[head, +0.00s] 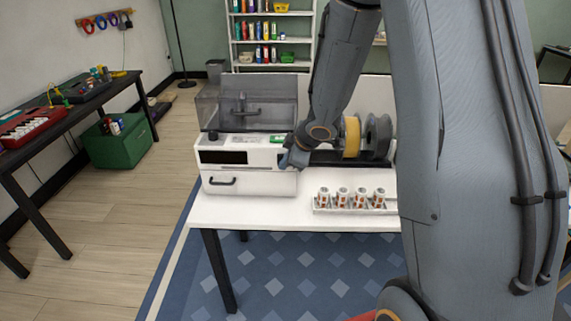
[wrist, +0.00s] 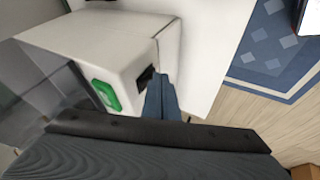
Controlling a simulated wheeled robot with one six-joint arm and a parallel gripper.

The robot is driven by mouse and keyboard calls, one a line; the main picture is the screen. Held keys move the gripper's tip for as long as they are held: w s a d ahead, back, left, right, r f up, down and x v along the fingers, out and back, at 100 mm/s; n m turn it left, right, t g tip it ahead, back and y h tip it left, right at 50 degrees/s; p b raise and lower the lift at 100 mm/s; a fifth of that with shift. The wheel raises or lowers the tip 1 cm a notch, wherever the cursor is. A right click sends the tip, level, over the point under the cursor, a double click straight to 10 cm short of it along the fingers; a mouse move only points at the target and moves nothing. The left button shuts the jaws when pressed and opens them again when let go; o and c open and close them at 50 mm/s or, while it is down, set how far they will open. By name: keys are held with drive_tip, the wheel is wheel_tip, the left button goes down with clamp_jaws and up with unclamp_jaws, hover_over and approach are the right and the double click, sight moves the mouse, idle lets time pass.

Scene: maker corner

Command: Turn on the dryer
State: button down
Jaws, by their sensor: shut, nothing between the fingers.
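A white machine (head: 247,183) with a raised smoky clear lid, a dark front display and a drawer handle stands on the white table; I cannot tell for certain that it is the dryer. A green piece (head: 277,139) is on its top right; it also shows in the wrist view (wrist: 105,95). My gripper (head: 284,163) is shut and empty at the machine's right front. In the wrist view my blue-grey fingertips (wrist: 162,80) are together beside a dark recess (wrist: 146,77) in a white face; I cannot tell whether they touch it.
A yellow spool (head: 351,137) and a grey spool (head: 377,137) stand right of the machine. A white tray (head: 322,210) with several small cups sits at the table's front right. The table's (head: 245,213) front left strip is clear. My arm hides the right side.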

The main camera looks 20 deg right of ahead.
drive_tip(key=shift+w+p, duration=0.2)
drive_tip(key=shift+p, duration=0.15)
drive_tip(key=shift+r, duration=0.1)
idle(0.3)
drive_tip(key=shift+r+p, duration=0.7)
drive_tip(key=shift+p, duration=0.35)
drive_tip(key=shift+s, duration=0.1)
drive_tip(key=s+r+p, duration=0.2)
drive_tip(key=s+r, duration=0.6)
drive_tip(key=s, duration=0.1)
drive_tip(key=shift+d+r, duration=0.3)
drive_tip(key=shift+d, duration=0.15)
drive_tip(key=shift+s, duration=0.1)
